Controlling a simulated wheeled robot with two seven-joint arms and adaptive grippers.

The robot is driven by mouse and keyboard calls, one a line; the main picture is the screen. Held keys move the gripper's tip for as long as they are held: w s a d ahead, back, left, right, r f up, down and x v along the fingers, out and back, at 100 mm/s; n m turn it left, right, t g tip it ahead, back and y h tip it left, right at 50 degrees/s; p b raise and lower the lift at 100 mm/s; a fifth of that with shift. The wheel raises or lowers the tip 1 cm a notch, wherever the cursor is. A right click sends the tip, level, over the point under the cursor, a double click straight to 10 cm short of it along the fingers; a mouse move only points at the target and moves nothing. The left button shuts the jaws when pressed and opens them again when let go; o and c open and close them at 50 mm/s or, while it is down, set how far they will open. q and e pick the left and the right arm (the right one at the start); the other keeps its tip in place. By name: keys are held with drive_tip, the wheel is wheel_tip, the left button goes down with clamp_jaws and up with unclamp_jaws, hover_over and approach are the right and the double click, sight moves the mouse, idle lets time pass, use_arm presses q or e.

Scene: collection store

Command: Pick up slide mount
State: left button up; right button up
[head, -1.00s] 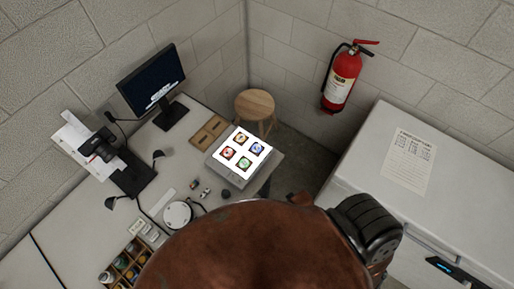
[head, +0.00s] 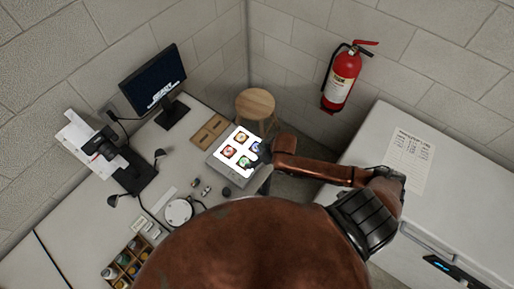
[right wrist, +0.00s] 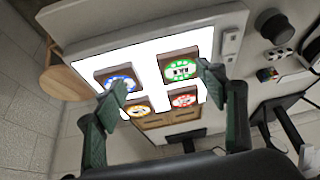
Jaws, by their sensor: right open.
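Several slide mounts with dark frames lie on a lit white light box (head: 214,160). In the right wrist view they are a blue one (right wrist: 119,80), a green one (right wrist: 180,67), an orange one (right wrist: 138,107) and a red one (right wrist: 184,100). In the head view the orange (head: 241,137) and red (head: 228,151) mounts are clear; my right gripper (head: 264,150) partly covers the right side of the box. In the right wrist view my right gripper (right wrist: 163,87) is open, its fingers apart and empty, with the panel beyond them. My left gripper is not in view.
A wooden tray (head: 208,131) and a monitor (head: 153,80) stand behind the box. A round magnifier or lamp base (head: 178,212) and small items lie at left. A wooden stool (head: 255,103) stands beyond the desk. A pale cabinet (head: 455,190) is at right.

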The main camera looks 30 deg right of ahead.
drive_tip(key=w+d+r, duration=0.2)
drive_tip(key=d+r, duration=0.2)
drive_tip(key=d, duration=0.2)
drive_tip(key=shift+g+h, duration=0.5)
drive_tip(key=x, duration=0.8)
drive_tip(key=shift+w, duration=0.45)
drive_tip(key=shift+r, duration=0.1)
drive_tip(key=shift+m, duration=0.3)
drive_tip(key=c, duration=1.2)
drive_tip(key=shift+c, duration=0.2)
